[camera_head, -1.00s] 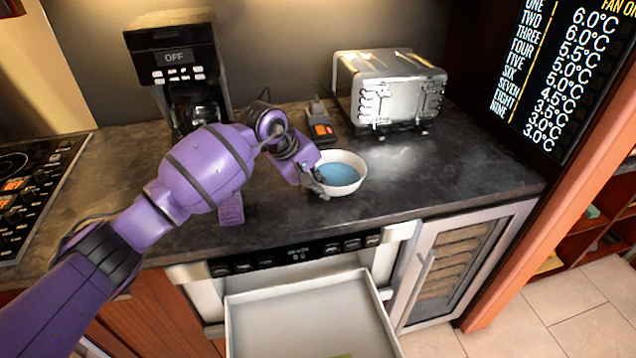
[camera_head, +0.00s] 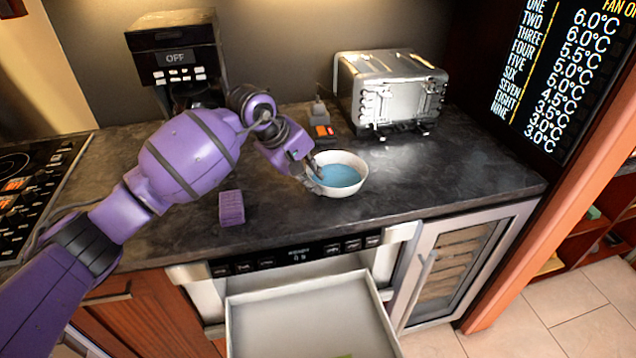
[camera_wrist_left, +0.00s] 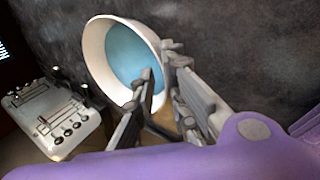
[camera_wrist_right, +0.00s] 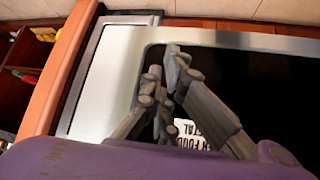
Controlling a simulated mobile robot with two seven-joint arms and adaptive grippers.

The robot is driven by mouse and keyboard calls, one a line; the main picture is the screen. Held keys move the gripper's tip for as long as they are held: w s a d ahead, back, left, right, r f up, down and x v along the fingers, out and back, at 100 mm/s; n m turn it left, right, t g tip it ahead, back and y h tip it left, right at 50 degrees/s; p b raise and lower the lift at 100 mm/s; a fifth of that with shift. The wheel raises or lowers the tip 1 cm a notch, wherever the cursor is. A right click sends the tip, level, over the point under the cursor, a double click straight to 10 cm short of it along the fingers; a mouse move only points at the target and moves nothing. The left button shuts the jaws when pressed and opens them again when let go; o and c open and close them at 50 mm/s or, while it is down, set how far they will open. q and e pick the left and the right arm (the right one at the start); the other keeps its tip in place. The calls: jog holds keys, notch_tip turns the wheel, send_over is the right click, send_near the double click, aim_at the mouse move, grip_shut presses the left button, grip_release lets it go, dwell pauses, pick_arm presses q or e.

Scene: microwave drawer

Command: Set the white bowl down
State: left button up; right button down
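The white bowl (camera_head: 352,187), blue inside, sits upright at the counter's front middle in the head view. Whether its base touches the counter or is slightly above it is hard to tell. My left gripper (camera_head: 312,176) is at the bowl's left rim. In the left wrist view, the bowl (camera_wrist_left: 95,50) is tilted in the picture, and my left gripper (camera_wrist_left: 160,65) has one finger inside and one outside, closed on the wall. My right gripper (camera_wrist_right: 164,65) looks shut and empty over a dark panel with white lettering; it is not in the head view.
A silver toaster (camera_head: 395,90) stands behind the bowl, and a coffee maker (camera_head: 178,50) at the back left. A purple block (camera_head: 231,208) lies left of the bowl. An open drawer (camera_head: 305,315) juts out below the counter (camera_head: 440,180). Counter right of the bowl is clear.

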pick_arm(q)
jog(key=v, duration=0.7)
jog(key=shift+s+a+r, duration=0.2)
jog(key=shift+r, duration=0.1)
